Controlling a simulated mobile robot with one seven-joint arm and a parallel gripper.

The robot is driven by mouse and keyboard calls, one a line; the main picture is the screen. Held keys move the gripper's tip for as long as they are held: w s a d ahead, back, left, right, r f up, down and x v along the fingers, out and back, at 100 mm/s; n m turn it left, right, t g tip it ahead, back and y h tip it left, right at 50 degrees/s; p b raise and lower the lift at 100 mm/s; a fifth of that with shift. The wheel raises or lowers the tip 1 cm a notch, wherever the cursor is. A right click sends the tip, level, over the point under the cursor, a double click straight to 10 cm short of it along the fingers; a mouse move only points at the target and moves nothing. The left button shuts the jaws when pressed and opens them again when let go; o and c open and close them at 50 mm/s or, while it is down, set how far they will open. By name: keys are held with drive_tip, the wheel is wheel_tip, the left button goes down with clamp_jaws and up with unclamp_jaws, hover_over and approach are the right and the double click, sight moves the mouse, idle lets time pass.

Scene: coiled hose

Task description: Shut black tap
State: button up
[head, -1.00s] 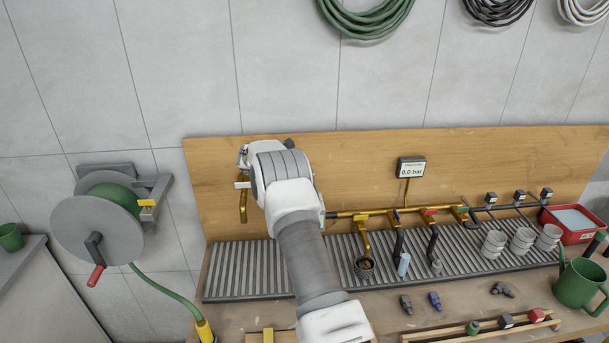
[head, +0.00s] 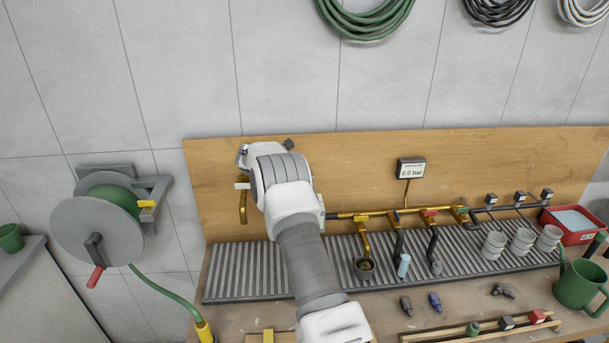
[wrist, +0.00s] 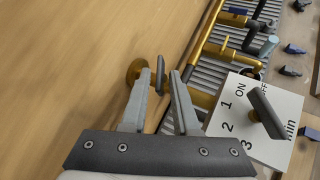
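In the wrist view, the black tap's dark lever handle (wrist: 160,74) stands out from a round brass base (wrist: 137,72) on the wooden board. My gripper (wrist: 163,80) is open, with one finger on each side of this handle. The left finger is close to it, and a gap shows on the right; I cannot tell if either touches. In the head view, my wrist hides the handle, and a brass spout (head: 243,207) hangs below it on the board.
A white dial plate (wrist: 252,122) with a black lever stands close right of my fingers. A brass pipe (head: 350,214) with several coloured taps runs right above a ribbed drain tray (head: 240,272). A gauge (head: 411,169) reads 0.0 bar. A hose reel (head: 97,232) hangs at left.

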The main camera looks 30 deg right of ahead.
wheel_tip(320, 180, up, 7)
drive_tip(key=shift+p, duration=0.45)
idle(0.4)
